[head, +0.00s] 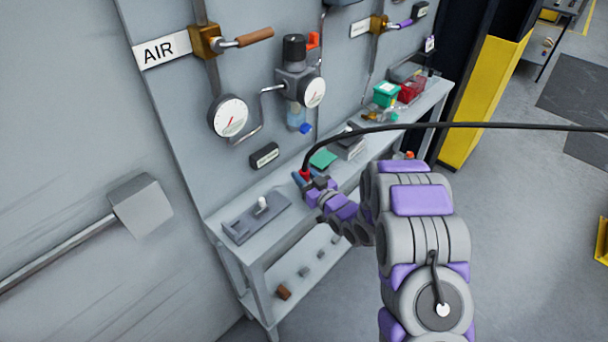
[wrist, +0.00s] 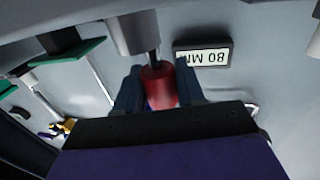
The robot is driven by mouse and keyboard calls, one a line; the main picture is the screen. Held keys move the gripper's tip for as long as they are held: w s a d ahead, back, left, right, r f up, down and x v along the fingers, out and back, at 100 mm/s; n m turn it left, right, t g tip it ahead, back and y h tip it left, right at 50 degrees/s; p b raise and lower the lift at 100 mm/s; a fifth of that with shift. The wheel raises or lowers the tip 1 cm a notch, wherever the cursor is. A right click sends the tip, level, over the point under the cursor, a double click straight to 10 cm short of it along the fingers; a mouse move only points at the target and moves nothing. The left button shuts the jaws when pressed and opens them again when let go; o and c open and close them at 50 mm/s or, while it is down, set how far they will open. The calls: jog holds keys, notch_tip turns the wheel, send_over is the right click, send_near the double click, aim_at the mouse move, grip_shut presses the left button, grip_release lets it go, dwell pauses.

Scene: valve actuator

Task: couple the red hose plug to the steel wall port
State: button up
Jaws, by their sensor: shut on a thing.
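The red hose plug (wrist: 160,88) sits between the two blue-grey fingers of my gripper (wrist: 158,92), which is shut on it. In the head view the plug (head: 304,174) shows as a small red piece at my gripper (head: 302,182), above the bench, with a black hose (head: 430,126) arching away to the right. In the wrist view a pale grey cylinder, seemingly the steel port (wrist: 131,34), lies just beyond the plug. A thin dark shaft bridges the two. I cannot tell how deep it sits. The port is not discernible in the head view.
A grey bench (head: 232,258) runs along the wall panel, with a grey fixture (head: 257,217) at its near end. Gauges (head: 229,116) and a regulator (head: 297,80) hang above. A label plate (wrist: 203,54) is close beside the port. Green (head: 386,94) and red bins stand farther back.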

jog(key=shift+d+f, duration=0.15)
jog(key=shift+f, duration=0.05)
jog(key=shift+r, duration=0.25)
dwell(0.6)
jog(key=shift+d+p, duration=0.35)
jog(key=shift+p, duration=0.25)
dwell(1.1)
jog(key=shift+f+b, duration=0.35)
jog(key=shift+f, duration=0.9)
jog(key=o, duration=1.2)
jog(key=p+v, duration=0.2)
jog(key=v, duration=1.5)
jog(key=shift+s+d, duration=0.1)
jog(key=shift+d, duration=0.05)
